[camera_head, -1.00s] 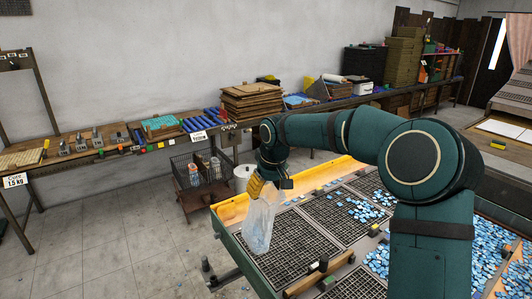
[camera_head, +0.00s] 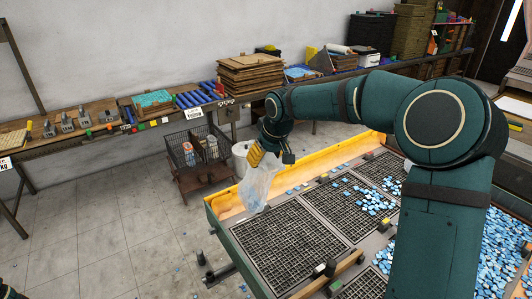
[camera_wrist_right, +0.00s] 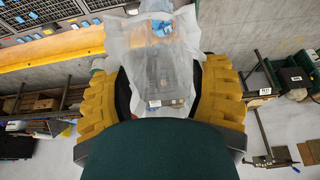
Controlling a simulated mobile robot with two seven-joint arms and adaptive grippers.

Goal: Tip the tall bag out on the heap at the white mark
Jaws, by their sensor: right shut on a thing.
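My right gripper (camera_head: 256,158) has yellow fingers and is shut on a clear plastic bag (camera_head: 259,190). The bag hangs beside the back left corner of the nearest black grid. In the right wrist view the gripper (camera_wrist_right: 158,75) has a finger on each side of the bag (camera_wrist_right: 125,42), and some blue shows at its far end (camera_wrist_right: 158,8). Blue tiles lie scattered on the grids (camera_head: 362,195), and a large heap of blue tiles (camera_head: 503,250) lies at the right, partly behind my right arm. I cannot make out a white mark.
The grids sit in a frame with a yellow back wall (camera_head: 322,168). A wire basket (camera_head: 190,150) with bottles and a white bucket (camera_head: 241,158) stand behind. A long loaded shelf (camera_head: 75,150) runs along the wall.

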